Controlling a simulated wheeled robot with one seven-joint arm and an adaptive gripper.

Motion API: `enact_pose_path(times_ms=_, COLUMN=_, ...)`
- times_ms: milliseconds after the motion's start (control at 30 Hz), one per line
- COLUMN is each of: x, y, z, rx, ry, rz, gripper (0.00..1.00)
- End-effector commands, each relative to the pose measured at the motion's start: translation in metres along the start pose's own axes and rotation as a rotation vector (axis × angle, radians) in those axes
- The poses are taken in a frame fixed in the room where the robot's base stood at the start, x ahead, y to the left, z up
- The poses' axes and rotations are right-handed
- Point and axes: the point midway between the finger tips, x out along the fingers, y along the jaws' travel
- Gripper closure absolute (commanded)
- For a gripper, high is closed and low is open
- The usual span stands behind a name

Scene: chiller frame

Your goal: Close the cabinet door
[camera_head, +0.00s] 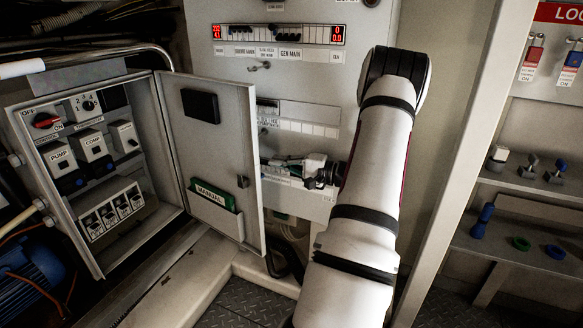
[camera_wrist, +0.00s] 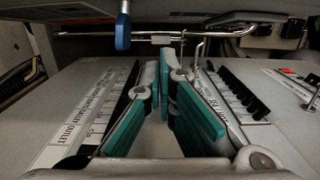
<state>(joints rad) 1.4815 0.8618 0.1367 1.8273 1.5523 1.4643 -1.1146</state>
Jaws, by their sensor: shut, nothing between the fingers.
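The cabinet (camera_head: 158,212) is at the left in the head view. Its door (camera_head: 215,140) stands open, swung out to the right, with its inner face showing. The inner face carries a black box, a green manual in a holder (camera_head: 216,197) and a small latch (camera_head: 242,181) near the free edge. My gripper (camera_head: 272,163) is just right of that free edge, pointing left. I cannot tell whether it touches the door. In the wrist view my gripper's green-padded fingers (camera_wrist: 170,70) are together with nothing held. The door is not clearly recognisable there.
Inside the cabinet are a red switch (camera_head: 45,120), PUMP and COMP blocks and a row of outlets. A labelled panel (camera_head: 285,75) stands behind my gripper. A lockout board and shelves (camera_head: 530,190) are at the right. A blue motor (camera_head: 30,275) is lower left.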

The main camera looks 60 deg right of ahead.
Motion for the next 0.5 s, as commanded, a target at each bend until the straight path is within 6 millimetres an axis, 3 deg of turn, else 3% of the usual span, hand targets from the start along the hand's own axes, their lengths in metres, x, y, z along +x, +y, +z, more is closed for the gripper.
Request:
enact_pose_path(times_ms=133, x=0.029, y=0.000, z=0.001, rx=0.000, ry=-0.003, rz=-0.001, gripper=1.00)
enact_pose_path(times_ms=300, x=0.033, y=0.000, z=0.025, rx=0.002, ry=-0.001, rz=0.000, gripper=1.00)
enact_pose_path(times_ms=500, x=0.036, y=0.000, z=0.038, rx=0.001, ry=0.000, rz=0.000, gripper=1.00)
